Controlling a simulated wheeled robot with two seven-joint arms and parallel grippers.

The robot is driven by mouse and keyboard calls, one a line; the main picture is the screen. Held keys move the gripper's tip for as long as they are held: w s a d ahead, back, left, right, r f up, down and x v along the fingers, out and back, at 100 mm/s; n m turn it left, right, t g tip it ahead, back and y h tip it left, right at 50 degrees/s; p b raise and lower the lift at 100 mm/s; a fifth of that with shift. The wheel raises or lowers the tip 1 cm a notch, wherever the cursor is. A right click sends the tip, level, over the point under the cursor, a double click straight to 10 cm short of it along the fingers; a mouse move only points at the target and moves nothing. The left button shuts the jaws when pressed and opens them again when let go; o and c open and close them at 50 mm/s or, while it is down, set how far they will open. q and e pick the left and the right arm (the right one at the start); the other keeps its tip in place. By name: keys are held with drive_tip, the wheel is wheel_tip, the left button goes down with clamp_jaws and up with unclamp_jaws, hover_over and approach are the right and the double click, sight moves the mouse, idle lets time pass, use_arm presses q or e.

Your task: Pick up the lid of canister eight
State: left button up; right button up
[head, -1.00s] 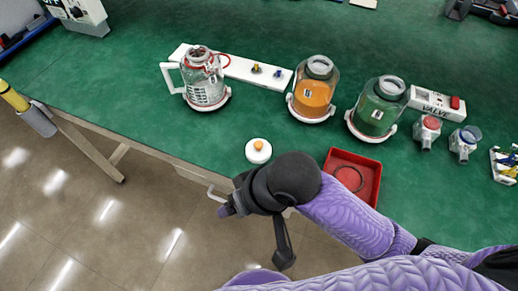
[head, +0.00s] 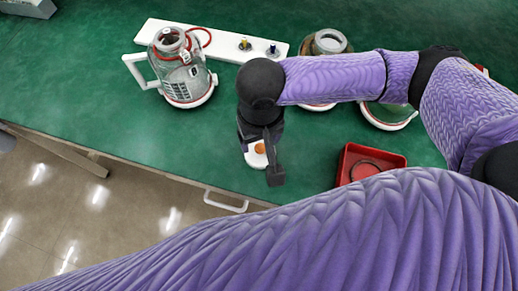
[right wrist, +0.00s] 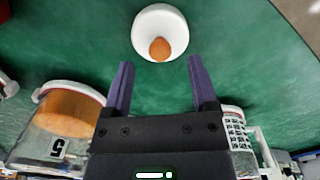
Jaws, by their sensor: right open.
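A round white lid with an orange knob (head: 257,156) lies on the green table near its front edge; in the right wrist view the lid (right wrist: 159,32) is just beyond the fingertips. My right gripper (right wrist: 160,62) is open and empty, its two fingers apart and pointing toward the lid without holding it. In the head view the gripper (head: 261,170) is over the lid and partly covers it. A clear canister with a white handle (head: 183,72) stands at the left. I cannot read an eight on any canister. My left gripper is not in view.
A red tray (head: 402,160) lies right of the lid. A white board with small fittings (head: 228,41) lies behind. The table left of the lid is clear.

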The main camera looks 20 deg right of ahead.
sight(261, 148)
wheel_tip(261, 148, down, 4)
drive_tip(key=shift+s+r+b, duration=0.1)
drive_tip(key=shift+s+b, duration=0.05)
drive_tip(key=shift+b, duration=0.7)
drive_tip(key=shift+r, duration=0.2)
clamp_jaws()
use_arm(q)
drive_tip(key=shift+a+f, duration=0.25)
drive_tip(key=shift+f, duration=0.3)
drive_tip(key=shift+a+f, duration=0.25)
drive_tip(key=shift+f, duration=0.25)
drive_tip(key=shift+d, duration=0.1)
